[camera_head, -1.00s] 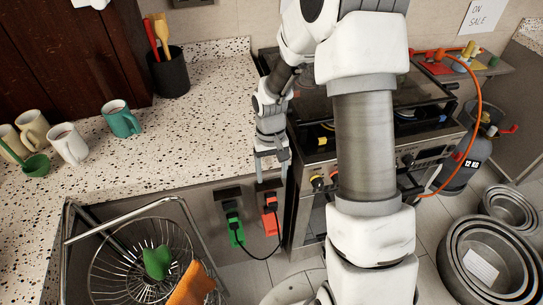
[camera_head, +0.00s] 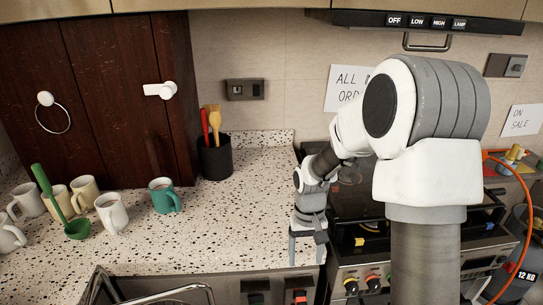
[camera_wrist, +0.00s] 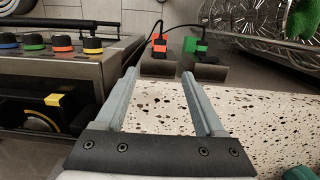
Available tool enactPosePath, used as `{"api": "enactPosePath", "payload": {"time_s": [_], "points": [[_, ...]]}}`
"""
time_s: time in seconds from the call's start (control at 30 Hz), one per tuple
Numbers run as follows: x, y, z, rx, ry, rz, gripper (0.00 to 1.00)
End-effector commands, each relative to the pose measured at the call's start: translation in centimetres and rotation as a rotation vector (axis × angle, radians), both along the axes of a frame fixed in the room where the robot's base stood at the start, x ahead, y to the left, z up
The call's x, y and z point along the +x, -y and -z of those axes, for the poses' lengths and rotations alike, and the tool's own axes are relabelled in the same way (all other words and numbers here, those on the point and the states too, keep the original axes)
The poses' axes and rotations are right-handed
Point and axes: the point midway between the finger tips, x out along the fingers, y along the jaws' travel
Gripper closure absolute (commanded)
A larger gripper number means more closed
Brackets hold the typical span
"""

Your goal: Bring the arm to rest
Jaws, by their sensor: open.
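My gripper (camera_head: 307,252) points down at the counter's front right corner, beside the stove. Its two fingers are apart. In the wrist view my gripper (camera_wrist: 160,75) is open and nothing is between its fingers; the speckled counter (camera_wrist: 175,110) shows behind them. I cannot tell its exact height above the counter. My arm reaches in from the right of the head view, bent at the elbow, and hides part of the stove.
The stove (camera_head: 355,265) with knobs stands close right of my gripper. Several mugs, including a teal one (camera_head: 163,195), a green ladle (camera_head: 76,228) and a black utensil holder (camera_head: 214,160) stand on the counter. Red (camera_wrist: 159,42) and green (camera_wrist: 194,44) plugs sit below the counter edge.

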Motion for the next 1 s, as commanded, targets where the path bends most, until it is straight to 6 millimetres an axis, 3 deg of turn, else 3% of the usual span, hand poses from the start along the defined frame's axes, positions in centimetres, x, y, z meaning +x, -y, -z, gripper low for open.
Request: {"api": "enactPosePath", "payload": {"time_s": [0.17,0.37,0.7,1.0], "points": [[-0.5,0.2,-3.0,-0.014,0.045,-0.003,0.29],[-2.7,0.6,-8.9,-0.040,0.141,-0.005,0.29],[-8.3,0.9,-16.9,-0.054,0.309,-0.002,0.29],[-14.1,0.9,-21.1,-0.035,0.459,0.003,0.29]]}}
